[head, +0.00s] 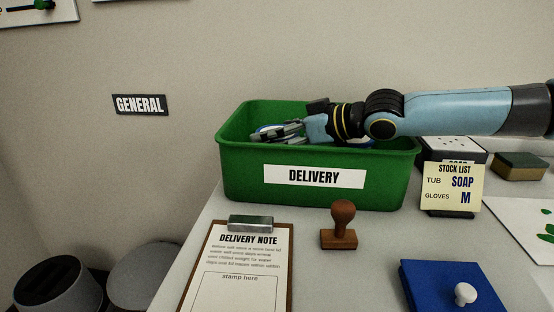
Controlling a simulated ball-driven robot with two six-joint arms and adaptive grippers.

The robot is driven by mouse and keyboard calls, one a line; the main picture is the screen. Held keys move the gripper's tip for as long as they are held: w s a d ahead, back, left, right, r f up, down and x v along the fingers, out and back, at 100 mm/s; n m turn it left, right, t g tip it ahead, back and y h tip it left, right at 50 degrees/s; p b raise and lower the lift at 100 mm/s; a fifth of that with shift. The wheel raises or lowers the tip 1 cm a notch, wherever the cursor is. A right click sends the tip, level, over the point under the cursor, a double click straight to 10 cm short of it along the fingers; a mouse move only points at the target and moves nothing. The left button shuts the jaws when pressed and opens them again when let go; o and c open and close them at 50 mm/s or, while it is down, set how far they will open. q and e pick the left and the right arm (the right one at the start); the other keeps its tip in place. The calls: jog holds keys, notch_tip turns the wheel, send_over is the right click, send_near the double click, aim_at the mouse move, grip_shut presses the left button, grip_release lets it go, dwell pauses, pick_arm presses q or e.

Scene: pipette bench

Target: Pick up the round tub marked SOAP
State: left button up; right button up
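My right gripper (280,133) reaches in from the right, over the inside of the green DELIVERY bin (240,170), near its left end. A pale, blue-edged rounded thing shows in part beside and behind the fingers; I cannot read a mark on it or tell whether it is the SOAP tub. The fingers overlap it in the picture, and whether they touch it or are closed is unclear. The bin's front wall hides most of its contents. A yellow STOCK LIST card (454,186) reads TUB SOAP and GLOVES M. My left gripper is not in view.
A DELIVERY NOTE clipboard (240,285) and a brown stamp (342,222) are in front of the bin. A blue pad with a white knob (465,293) is at lower right. A dark-and-white box (458,148) and a sponge (520,165) are behind the card.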

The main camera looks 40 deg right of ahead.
jog(key=c, duration=1.3)
